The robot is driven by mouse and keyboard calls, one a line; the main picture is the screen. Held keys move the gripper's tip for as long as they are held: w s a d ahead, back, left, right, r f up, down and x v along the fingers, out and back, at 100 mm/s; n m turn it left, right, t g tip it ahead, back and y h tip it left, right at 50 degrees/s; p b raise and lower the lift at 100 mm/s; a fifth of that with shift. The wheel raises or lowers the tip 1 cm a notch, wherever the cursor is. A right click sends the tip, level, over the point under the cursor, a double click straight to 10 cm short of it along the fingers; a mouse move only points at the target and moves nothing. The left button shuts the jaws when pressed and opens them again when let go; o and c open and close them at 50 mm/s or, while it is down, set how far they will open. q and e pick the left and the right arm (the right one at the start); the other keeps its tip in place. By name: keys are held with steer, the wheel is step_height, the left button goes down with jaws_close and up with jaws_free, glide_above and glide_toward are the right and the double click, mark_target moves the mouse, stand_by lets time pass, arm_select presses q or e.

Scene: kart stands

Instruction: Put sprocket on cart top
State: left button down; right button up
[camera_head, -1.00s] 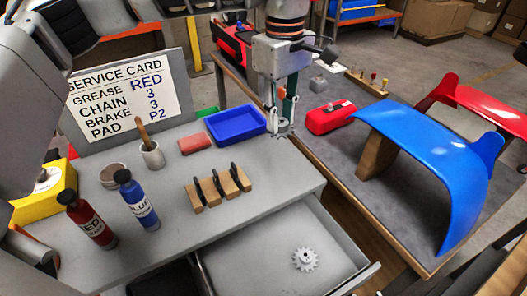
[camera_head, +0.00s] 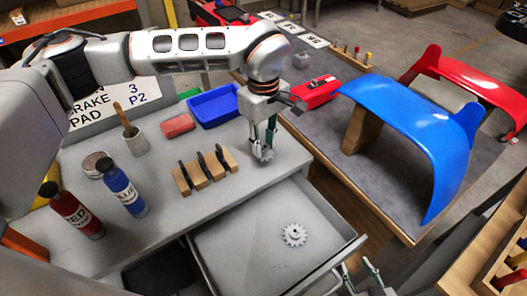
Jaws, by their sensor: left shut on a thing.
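A light grey toothed sprocket (camera_head: 294,234) lies flat in the open drawer of the grey cart. The cart top (camera_head: 225,205) is the grey surface behind the drawer. My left gripper (camera_head: 263,151) points down over the right part of the cart top, close to its surface. It is shut on a small grey thing, mostly hidden by the fingers; I cannot tell what it is. My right gripper (camera_head: 359,268) shows at the bottom edge, to the right of the drawer's front corner. Its fingers are apart and empty.
On the cart top are a blue tray (camera_head: 213,107), a red block (camera_head: 178,125), a cup (camera_head: 135,141), wooden blocks with black clips (camera_head: 205,171), a red bottle (camera_head: 73,212) and a blue bottle (camera_head: 124,190). A bench with a blue fender (camera_head: 405,115) stands to the right.

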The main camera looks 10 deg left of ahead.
mark_target(264, 147)
arm_select(q)
steer(key=shift+f, duration=1.95)
steer(key=shift+f, duration=0.2)
steer(key=c, duration=1.7)
jaws_free()
step_height(264, 147, up, 12)
steer(key=shift+r+b, duration=0.2)
steer(key=shift+b, duration=0.1)
steer(key=shift+s+f, duration=0.1)
